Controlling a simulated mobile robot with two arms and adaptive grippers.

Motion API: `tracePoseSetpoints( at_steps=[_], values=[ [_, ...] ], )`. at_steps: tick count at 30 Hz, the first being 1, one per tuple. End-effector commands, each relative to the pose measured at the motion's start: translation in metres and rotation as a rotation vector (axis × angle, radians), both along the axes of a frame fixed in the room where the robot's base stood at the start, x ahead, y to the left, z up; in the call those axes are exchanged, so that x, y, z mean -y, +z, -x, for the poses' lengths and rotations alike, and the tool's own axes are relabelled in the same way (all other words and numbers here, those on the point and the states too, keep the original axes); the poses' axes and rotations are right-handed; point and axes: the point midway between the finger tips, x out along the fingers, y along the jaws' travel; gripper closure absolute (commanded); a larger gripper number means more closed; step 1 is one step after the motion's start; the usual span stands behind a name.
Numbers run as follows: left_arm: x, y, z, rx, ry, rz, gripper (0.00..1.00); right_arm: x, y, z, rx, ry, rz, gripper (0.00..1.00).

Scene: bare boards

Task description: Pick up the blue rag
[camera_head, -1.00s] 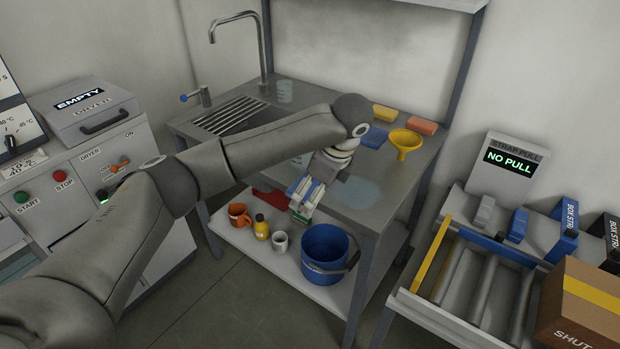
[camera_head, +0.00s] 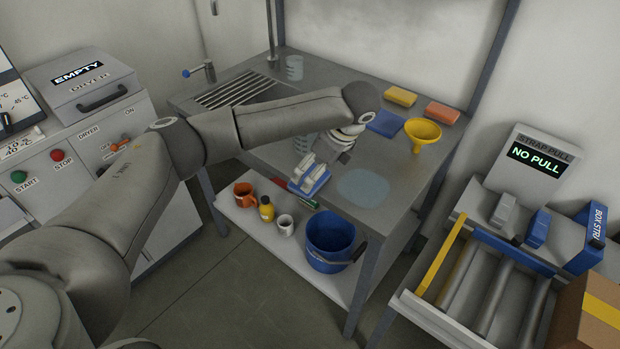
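The blue rag (camera_head: 385,123) lies flat on the metal worktop near its back right, between the yellow sponge and the yellow funnel. My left gripper (camera_head: 309,184) is at the front edge of the worktop, pointing down, to the left of a wet patch. It is well short of the rag, to its lower left, and does not touch it. The fingers are small and seen from above, so I cannot tell whether they are open or shut. My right gripper is not in view.
A yellow sponge (camera_head: 400,96), an orange sponge (camera_head: 442,112) and a yellow funnel (camera_head: 423,133) stand around the rag. A wet patch (camera_head: 363,188) marks the worktop. The lower shelf holds an orange mug (camera_head: 245,195), yellow bottle (camera_head: 266,208), grey mug (camera_head: 286,225) and blue bucket (camera_head: 329,238).

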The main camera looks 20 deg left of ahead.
Motion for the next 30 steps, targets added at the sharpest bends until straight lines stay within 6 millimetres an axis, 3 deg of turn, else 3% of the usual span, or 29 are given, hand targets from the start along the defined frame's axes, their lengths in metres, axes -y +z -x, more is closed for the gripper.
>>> tracePoseSetpoints(
  at_steps=[7,16,24,30],
  values=[
    [-0.014,-0.033,-0.005,-0.002,0.002,-0.003,0.00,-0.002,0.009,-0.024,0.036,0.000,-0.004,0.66],
    [-0.016,-0.041,-0.006,0.000,0.000,-0.001,0.00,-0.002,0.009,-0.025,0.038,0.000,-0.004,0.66],
    [-0.016,-0.040,-0.006,0.000,0.000,-0.001,0.31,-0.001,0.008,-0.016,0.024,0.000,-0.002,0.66],
    [-0.016,-0.040,-0.006,0.000,0.000,-0.001,0.35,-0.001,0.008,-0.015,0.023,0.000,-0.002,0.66]
  ],
)
